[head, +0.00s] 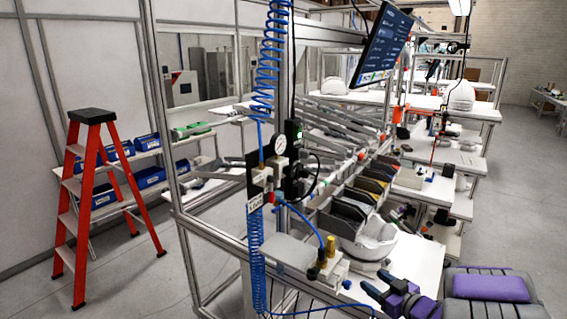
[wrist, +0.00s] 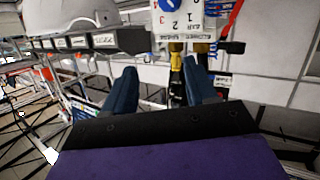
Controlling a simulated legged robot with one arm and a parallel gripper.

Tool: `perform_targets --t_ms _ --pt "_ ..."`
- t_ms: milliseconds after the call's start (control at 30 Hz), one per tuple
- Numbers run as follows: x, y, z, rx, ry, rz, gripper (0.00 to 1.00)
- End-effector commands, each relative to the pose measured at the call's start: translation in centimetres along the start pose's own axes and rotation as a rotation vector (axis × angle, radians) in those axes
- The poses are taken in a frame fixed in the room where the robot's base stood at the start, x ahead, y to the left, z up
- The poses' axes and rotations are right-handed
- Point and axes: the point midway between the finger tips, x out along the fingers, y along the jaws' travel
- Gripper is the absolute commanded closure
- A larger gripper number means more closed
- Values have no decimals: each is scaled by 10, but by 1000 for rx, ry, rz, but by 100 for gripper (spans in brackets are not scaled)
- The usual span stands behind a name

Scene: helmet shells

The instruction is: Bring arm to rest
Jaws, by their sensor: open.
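My gripper (head: 378,284) shows at the lower right of the head view, over the near end of the white workbench (head: 419,262). Its two dark blue fingers stand apart with nothing between them. In the wrist view my gripper (wrist: 160,92) is also open and empty. A white helmet shell (head: 371,243) sits on the bench, beyond the gripper and apart from it. In the wrist view a white rounded shell (wrist: 62,14) shows at the top left, partly cut off by the frame.
A box with yellow fittings (head: 322,262) stands left of my gripper; a dial panel (wrist: 180,12) shows in the wrist view. Dark bins (head: 352,208) line the bench behind. A blue coiled hose (head: 268,70) hangs by the metal frame. A red ladder (head: 95,200) stands far left. Floor (head: 510,190) at right is clear.

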Motion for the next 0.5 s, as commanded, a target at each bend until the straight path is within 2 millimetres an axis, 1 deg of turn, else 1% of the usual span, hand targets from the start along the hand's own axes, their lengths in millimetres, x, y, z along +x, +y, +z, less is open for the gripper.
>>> perform_targets --t_ms 33,133,267,300,367,400,467,500 --pt "1 8 -4 -40 -56 57 43" --pt "-5 27 -6 -88 -172 180 43" --pt "-25 44 -11 -113 -319 332 43" --pt "-33 47 -12 -111 -363 376 43" --pt "-46 48 -13 -102 -427 435 43" --pt "-56 47 -14 -91 -469 473 43" --pt "-71 42 -12 -69 -536 523 43" --pt "-82 38 -12 -52 -577 552 43"
